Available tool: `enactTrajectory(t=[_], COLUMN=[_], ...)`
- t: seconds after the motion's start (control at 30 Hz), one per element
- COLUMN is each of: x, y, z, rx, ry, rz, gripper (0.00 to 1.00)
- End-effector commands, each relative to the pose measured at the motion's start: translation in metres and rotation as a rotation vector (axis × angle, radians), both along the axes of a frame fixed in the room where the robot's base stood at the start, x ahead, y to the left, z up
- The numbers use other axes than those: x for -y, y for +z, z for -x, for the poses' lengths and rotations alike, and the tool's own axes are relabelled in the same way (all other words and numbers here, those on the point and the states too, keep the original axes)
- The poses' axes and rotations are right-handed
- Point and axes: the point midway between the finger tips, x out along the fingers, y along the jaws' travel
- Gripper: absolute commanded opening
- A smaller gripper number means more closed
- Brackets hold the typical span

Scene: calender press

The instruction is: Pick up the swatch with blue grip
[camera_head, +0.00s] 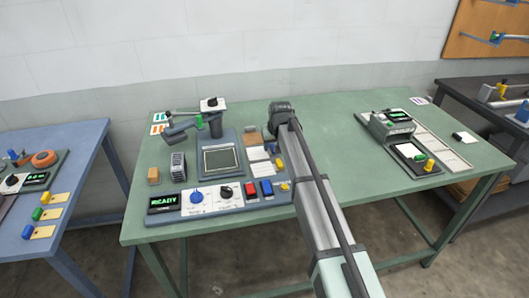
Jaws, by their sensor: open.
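On the blue table at the left, a swatch card with a blue grip (28,232) lies nearest the front of a row of yellowish cards. A card with a green grip (37,214) and one with a yellow grip (45,198) lie behind it. On the green table, white swatches (258,154) lie in a column beside the press, by my arm; a small blue piece shows there too, but its shape is too small to tell. My gripper (281,112) is at the dark far end of my arm, above the green table. Its fingers are hard to make out, and no held object shows.
The press (220,160) and its control panel with the READY display (164,202) fill the left of the green table (330,150). A second device (391,127) stands at the right. The table between my arm and that device is clear.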

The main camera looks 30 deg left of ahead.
Motion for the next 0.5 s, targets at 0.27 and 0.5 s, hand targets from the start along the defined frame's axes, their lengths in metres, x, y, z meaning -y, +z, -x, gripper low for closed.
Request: enactTrajectory(t=[0.27,0.5], x=[0.0001,0.0001], y=[0.0001,0.0001], z=[0.0001,0.0001], rx=[0.000,0.000], ry=[0.000,0.000], rz=[0.000,0.000], gripper=[0.40,0.17])
